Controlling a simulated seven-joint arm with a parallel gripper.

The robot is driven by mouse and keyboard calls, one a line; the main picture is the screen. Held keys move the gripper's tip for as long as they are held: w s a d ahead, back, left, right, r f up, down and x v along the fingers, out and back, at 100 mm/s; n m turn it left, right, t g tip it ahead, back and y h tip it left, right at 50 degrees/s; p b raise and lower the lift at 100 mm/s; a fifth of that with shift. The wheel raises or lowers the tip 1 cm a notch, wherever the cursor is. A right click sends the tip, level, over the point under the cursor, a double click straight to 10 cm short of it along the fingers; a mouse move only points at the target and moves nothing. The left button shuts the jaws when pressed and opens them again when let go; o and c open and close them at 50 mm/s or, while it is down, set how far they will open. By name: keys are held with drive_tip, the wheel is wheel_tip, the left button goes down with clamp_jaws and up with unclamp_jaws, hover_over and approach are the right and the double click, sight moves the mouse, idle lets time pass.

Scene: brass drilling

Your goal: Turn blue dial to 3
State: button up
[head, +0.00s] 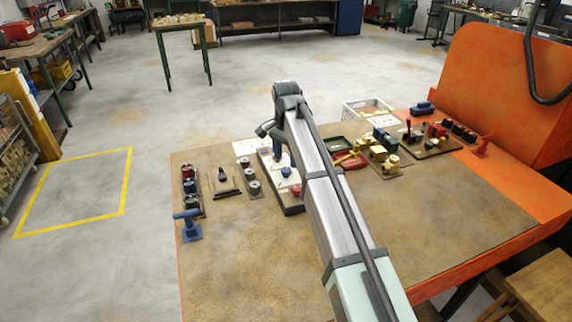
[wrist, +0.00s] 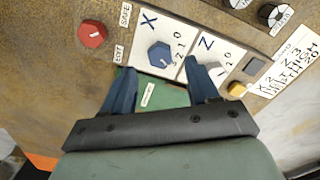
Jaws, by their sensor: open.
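The blue dial (wrist: 160,54) is a six-sided knob with a small white mark, on the white panel (wrist: 148,22) beside a black X. Small digits run down its right side; I cannot read surely which one the mark faces. My gripper (wrist: 160,66) is open, its two blue fingers apart at the panel's near edge, one to each side below the dial. They do not appear to touch it.
A red dial (wrist: 92,33) lies left of the panel. Round knobs (head: 249,175) and a blue upright handle (head: 187,225) stand left on the table. The table's front is clear.

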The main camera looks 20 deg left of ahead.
sight(286, 169)
wheel_tip(286, 169, up, 9)
drive_tip(key=shift+r, duration=0.2)
idle(0.6)
